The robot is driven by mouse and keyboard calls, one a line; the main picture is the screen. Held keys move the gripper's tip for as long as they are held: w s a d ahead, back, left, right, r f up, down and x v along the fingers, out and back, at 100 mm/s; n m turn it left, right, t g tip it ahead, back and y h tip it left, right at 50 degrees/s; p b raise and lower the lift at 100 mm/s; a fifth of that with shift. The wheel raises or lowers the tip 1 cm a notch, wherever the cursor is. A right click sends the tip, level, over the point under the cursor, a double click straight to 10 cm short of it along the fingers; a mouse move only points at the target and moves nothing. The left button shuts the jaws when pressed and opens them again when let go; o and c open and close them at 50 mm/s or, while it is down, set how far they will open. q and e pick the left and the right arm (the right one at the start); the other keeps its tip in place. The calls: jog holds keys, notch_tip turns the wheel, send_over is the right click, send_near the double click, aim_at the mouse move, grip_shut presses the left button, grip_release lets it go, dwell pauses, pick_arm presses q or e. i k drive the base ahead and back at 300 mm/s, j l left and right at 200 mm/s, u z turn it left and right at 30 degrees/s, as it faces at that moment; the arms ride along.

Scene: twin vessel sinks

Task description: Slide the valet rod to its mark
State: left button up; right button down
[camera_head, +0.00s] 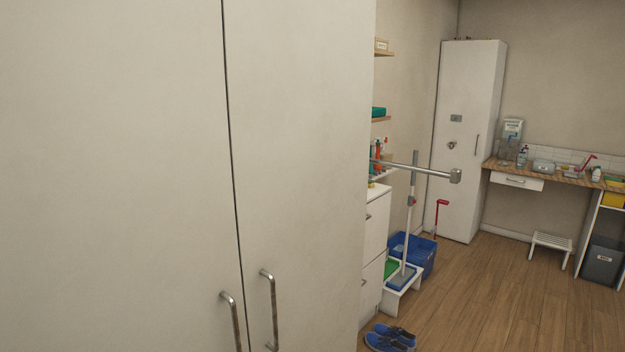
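A metal rod with a square end cap, which looks like the valet rod (425,171), sticks out level from behind the edge of the near white cabinet. Its end cap (455,176) points right, into the room. Where the rod is mounted is hidden behind the cabinet side. I cannot make out a mark on it. Neither of my grippers is in view.
The tall white cabinet (120,150) with two bar handles fills the left side, very close.

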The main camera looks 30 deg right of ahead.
aim_at(454, 177)
jog(key=z, duration=1.8)
